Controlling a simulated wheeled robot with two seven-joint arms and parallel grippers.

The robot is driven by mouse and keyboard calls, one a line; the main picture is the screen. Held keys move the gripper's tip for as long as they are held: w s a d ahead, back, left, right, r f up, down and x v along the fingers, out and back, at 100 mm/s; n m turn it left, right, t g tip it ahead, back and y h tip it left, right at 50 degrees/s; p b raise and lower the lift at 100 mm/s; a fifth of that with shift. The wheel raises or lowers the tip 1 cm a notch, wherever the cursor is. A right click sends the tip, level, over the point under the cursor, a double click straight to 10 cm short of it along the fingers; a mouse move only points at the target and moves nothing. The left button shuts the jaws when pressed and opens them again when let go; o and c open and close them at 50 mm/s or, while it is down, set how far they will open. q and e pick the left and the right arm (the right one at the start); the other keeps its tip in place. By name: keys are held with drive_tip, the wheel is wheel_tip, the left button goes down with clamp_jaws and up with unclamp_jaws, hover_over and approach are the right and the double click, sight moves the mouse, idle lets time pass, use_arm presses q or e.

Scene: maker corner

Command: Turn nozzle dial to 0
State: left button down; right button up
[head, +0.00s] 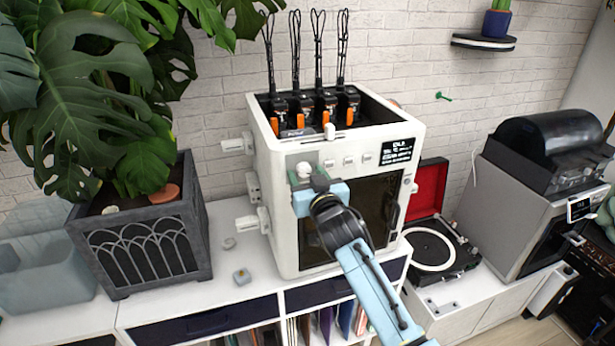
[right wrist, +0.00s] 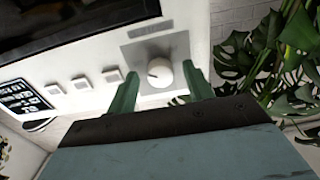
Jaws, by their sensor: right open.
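The nozzle dial (right wrist: 160,73) is a round white knob on a grey square plate on the printer's front. A small dark mark shows near its left side in the right wrist view; I cannot read any numbers. The white printer (head: 285,225) stands on the cabinet. In the head view the dial (head: 303,169) is partly hidden by my right gripper (head: 306,179). That gripper is open, its green fingers on either side of the dial in the right wrist view (right wrist: 159,76). Gaps show beside the knob; I see no clear contact. My left gripper is not in view.
Three square buttons (head: 348,161) and a dark screen (head: 397,151) sit right of the dial in the head view. A planter (head: 145,245) stands left of the printer, a record player (head: 440,250) right. Small grey blocks (head: 242,277) lie on the cabinet top.

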drive_tip(key=c, duration=1)
drive_tip(key=shift+o, duration=0.2)
